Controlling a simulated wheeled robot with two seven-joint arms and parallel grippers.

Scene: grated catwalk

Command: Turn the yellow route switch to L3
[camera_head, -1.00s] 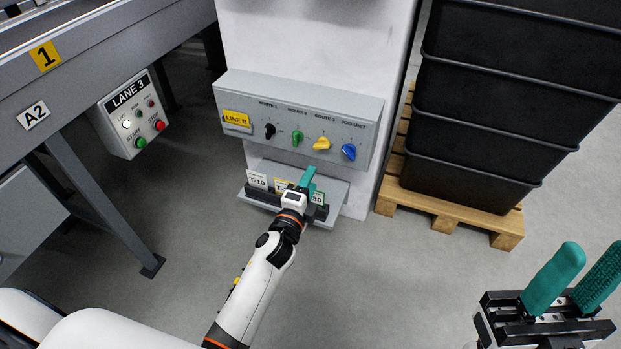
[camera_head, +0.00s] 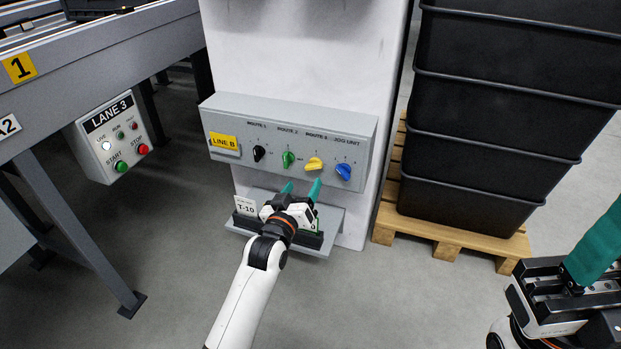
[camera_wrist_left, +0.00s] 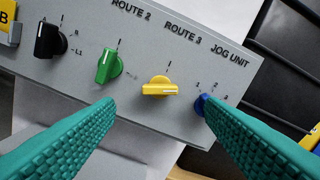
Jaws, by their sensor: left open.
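The yellow route switch (camera_head: 314,164) sits under the ROUTE 3 label on the grey panel (camera_head: 366,120). In the left wrist view the yellow switch (camera_wrist_left: 157,88) lies nearly level, its white line toward the right; position letters beside it are too unclear to read. My left gripper (camera_head: 301,189) is open and empty, below and in front of the panel. In the left wrist view its teal fingers (camera_wrist_left: 160,112) stand apart, with the yellow switch between and beyond the tips, apparently untouched. My right gripper (camera_head: 585,270) is cut off at the right edge; its opening is hidden.
Black (camera_head: 259,153), green (camera_head: 288,159) and blue (camera_head: 344,172) knobs flank the yellow one. A ledge with a T-10 card (camera_head: 245,206) is below the panel. The LANE 3 box (camera_head: 110,140) is left; black crates (camera_head: 490,130) on a pallet (camera_head: 450,240) stand right.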

